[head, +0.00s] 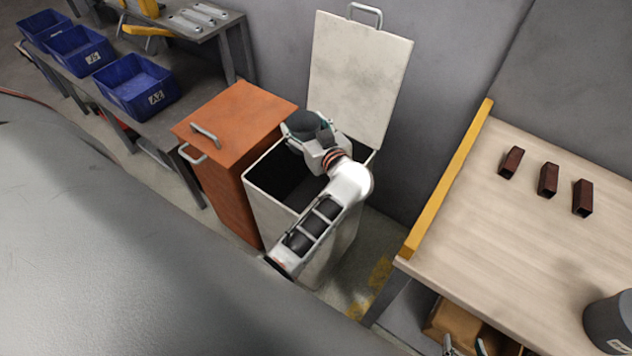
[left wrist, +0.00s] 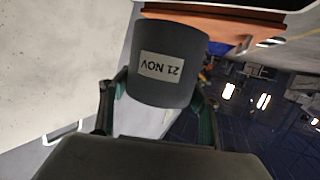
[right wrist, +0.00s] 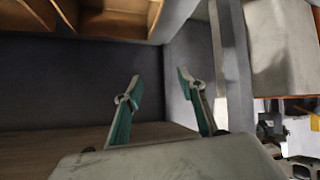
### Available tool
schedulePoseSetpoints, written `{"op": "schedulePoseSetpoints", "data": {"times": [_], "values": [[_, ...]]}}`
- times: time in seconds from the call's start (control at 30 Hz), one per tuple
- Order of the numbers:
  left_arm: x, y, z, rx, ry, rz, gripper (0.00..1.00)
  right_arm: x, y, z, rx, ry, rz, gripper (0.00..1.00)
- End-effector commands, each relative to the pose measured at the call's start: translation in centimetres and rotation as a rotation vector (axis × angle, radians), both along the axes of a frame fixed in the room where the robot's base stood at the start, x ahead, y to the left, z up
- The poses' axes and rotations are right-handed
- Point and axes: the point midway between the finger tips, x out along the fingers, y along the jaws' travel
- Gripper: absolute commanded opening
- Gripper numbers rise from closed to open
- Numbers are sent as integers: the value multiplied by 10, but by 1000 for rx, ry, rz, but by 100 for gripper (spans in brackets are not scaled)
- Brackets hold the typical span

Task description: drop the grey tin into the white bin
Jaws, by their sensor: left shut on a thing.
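The grey tin (head: 303,123) is held in my left gripper (head: 312,136), over the far part of the white bin's opening. In the left wrist view the grey tin (left wrist: 168,90) sits between both fingers (left wrist: 163,82), its "21 NOV" label upside down in the picture. The white bin (head: 268,212) has its lid (head: 358,80) raised against the wall. Its inside is dark, and my left arm covers part of the opening. My right gripper (right wrist: 160,90) is open and empty in the right wrist view.
An orange bin (head: 235,120) with a closed lid stands left of the white bin. Blue boxes (head: 135,85) sit on a bench further left. A wooden table (head: 510,230) at right carries three dark brown pieces (head: 548,180) and another dark grey container (head: 608,322).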

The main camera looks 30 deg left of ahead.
Motion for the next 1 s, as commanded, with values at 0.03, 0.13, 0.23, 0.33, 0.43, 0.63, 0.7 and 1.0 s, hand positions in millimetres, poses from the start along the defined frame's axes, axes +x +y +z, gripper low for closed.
{"op": "schedulePoseSetpoints", "data": {"times": [0.03, 0.13, 0.23, 0.33, 0.43, 0.63, 0.7, 1.0], "values": [[-1, 0, -14, 1, 8, 0, 34, -5, 0, -14, -5, 15, 2, 40], [-2, 0, -27, 1, 11, -1, 34, -10, -3, -29, -18, 28, 4, 40], [-2, 0, -37, 2, 12, -1, 34, -8, -7, -35, -30, 27, 4, 40], [-2, 0, -46, 1, 12, -1, 34, -5, -11, -41, -42, 25, 2, 40], [-2, 0, -51, 0, 9, -1, 34, -3, -10, -41, -41, 22, 4, 40], [-1, 0, -53, 1, 5, -1, 34, 6, -5, -31, -33, -5, 11, 40], [0, 0, -52, 1, 3, -1, 34, 10, -4, -27, -32, -16, 13, 40], [0, 0, -51, 1, 1, -1, 80, 9, -5, -26, -38, -17, 21, 40]]}}
